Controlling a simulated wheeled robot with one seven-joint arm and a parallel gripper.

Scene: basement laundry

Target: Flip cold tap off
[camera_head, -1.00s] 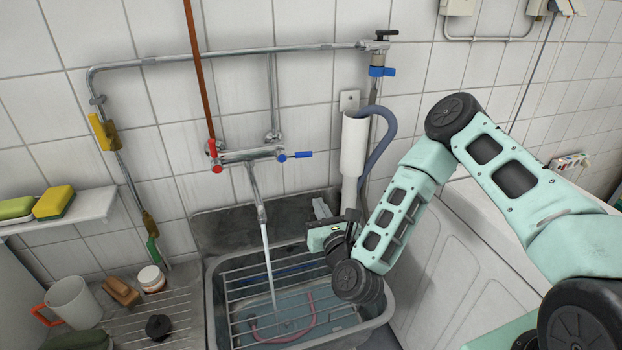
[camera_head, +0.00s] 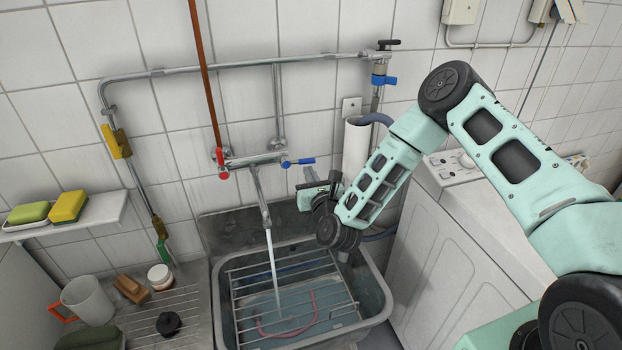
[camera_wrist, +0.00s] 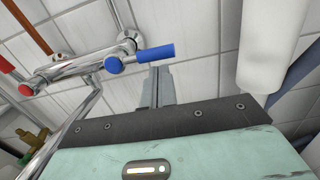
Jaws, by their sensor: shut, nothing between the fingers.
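The cold tap is a blue lever (camera_head: 299,162) on the right end of the chrome mixer (camera_head: 255,159). It sticks out to the right, and in the wrist view the blue lever (camera_wrist: 143,55) lies just above my fingers. Water runs from the spout (camera_head: 265,215) into the sink. The red hot lever (camera_head: 222,168) is on the mixer's left end. My gripper (camera_head: 309,173) is shut and empty, just below and right of the blue lever. In the wrist view my gripper's fingers (camera_wrist: 157,85) point up toward the tiles, close to the lever; whether they touch it is unclear.
A grey sink (camera_head: 375,312) with a wire rack is below. A white pipe (camera_head: 356,148) stands right of the mixer. Another blue valve (camera_head: 384,80) is higher on the pipework. A mug (camera_head: 88,300) and small items sit on the left drainer. A white machine (camera_head: 440,260) is at right.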

